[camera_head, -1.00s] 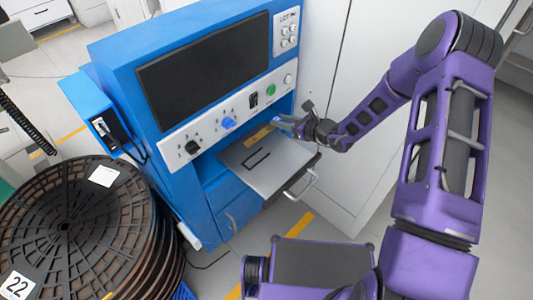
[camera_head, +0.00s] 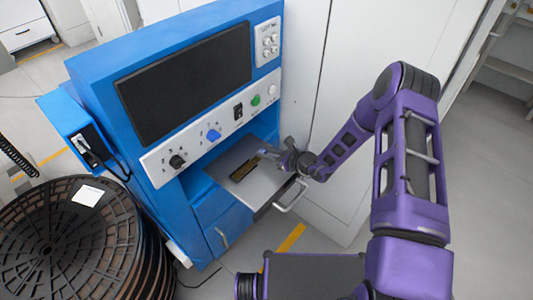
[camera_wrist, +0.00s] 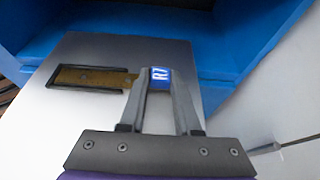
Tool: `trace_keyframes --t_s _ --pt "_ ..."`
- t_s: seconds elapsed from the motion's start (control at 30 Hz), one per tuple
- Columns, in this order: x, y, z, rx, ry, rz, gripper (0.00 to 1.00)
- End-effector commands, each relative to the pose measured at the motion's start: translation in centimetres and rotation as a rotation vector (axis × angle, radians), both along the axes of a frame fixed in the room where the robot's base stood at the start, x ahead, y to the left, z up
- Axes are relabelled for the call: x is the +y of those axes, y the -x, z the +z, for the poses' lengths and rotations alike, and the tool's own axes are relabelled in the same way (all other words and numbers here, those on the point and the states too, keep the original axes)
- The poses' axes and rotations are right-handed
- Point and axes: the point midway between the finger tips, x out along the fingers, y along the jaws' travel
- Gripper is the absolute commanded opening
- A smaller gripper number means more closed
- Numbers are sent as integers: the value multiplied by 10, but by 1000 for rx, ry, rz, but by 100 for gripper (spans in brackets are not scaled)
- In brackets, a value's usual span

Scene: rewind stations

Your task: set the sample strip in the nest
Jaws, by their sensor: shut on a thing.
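The sample strip (camera_wrist: 92,77) is a flat brown-gold piece with a blue tag (camera_wrist: 160,75) reading R7. My gripper (camera_wrist: 160,82) is shut on the strip's tagged end. In the wrist view the strip's body lies between the dark rails of the nest (camera_wrist: 80,90), a bracket on the grey drawer plate (camera_wrist: 60,120). I cannot tell whether the strip touches the bottom or hovers slightly above it. In the head view the strip (camera_head: 244,170) lines up with the nest, with my gripper (camera_head: 268,153) at its upper right end.
The plate (camera_head: 265,188) sticks out of the blue machine (camera_head: 105,75), with a metal handle (camera_head: 292,197) in front. Blue machine walls rise behind the plate. A white cabinet (camera_head: 345,90) stands close on the right. Stacked reels (camera_head: 60,240) stand at the lower left.

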Motion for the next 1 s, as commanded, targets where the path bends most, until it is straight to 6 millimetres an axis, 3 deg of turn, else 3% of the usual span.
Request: trace_keyframes --t_s 0.2,0.23,0.4,0.77,1.0 --pt "0 0 -5 1 -1 0 0" --pt "0 0 -4 0 0 0 33" --pt "0 0 -3 0 0 0 61" --pt "0 0 2 0 0 0 61" --pt "-31 23 18 1 2 -3 61"
